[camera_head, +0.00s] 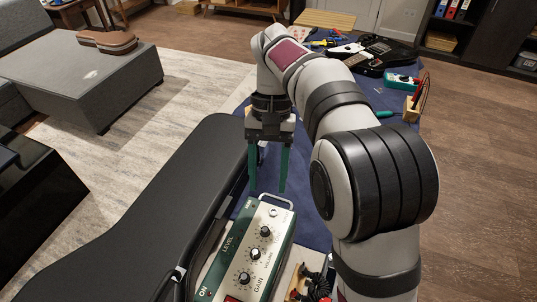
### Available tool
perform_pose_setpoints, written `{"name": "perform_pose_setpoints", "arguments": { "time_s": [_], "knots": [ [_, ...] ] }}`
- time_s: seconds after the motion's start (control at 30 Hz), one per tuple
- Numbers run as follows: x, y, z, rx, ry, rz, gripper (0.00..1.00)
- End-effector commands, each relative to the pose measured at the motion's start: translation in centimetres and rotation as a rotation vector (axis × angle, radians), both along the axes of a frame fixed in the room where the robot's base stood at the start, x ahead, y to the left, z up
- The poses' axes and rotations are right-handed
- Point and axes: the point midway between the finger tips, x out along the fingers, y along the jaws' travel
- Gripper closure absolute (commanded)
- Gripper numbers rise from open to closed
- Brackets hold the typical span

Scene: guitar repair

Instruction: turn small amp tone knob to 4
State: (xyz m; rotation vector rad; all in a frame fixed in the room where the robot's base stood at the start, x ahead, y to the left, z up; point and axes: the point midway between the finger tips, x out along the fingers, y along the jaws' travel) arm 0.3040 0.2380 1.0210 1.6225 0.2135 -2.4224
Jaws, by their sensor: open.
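The small amp (226,262) is a green and cream box at the bottom middle, with a light handle (277,200) at its far end. LEVEL and GAIN can be read; which knob is tone, and the pointer settings, I cannot tell. My gripper (268,189) points down with two long green fingers apart and nothing between them. It is just beyond the knobs, around the amp's handle end in the picture; its height above is unclear.
A long black case (150,205) lies close along the amp's left side. A blue cloth (312,232) covers the bench. Beyond my arm are a dark guitar (385,52), a green multimeter (401,82) and tools. Cables (312,284) lie right of the amp.

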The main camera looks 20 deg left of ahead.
Motion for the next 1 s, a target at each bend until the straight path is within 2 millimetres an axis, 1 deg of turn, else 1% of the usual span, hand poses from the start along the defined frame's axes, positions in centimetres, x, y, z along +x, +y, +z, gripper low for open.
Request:
{"name": "perform_pose_setpoints", "arguments": {
  "time_s": [0.03,0.1,0.2,0.3,0.4,0.73,0.8,0.83,0.87,0.93,0.97,1.0],
  "knots": [
    [0.7,0.2,1.3,0.003,-0.004,-0.002,0.47],
    [1.3,0.4,3.0,0.002,-0.004,-0.001,0.47],
    [1.8,0.4,4.3,-0.002,-0.001,0.003,0.47],
    [2.0,0.5,5.1,-0.001,0.000,0.001,0.47],
    [2.1,0.6,5.4,0.000,0.001,-0.001,0.47],
    [2.1,0.6,5.4,0.000,0.001,-0.001,0.47],
    [2.1,0.2,5.5,0.001,-0.001,-0.006,0.47],
    [2.0,-0.4,5.7,0.001,-0.004,-0.014,0.47],
    [1.9,-1.4,6.1,-0.001,-0.011,-0.028,0.47],
    [0.9,-5.2,7.0,-0.002,-0.034,-0.083,0.47],
    [0.1,-7.2,7.3,0.001,-0.050,-0.119,0.47],
    [-1.4,-10.0,7.5,0.007,-0.075,-0.175,0.47]
  ]
}}
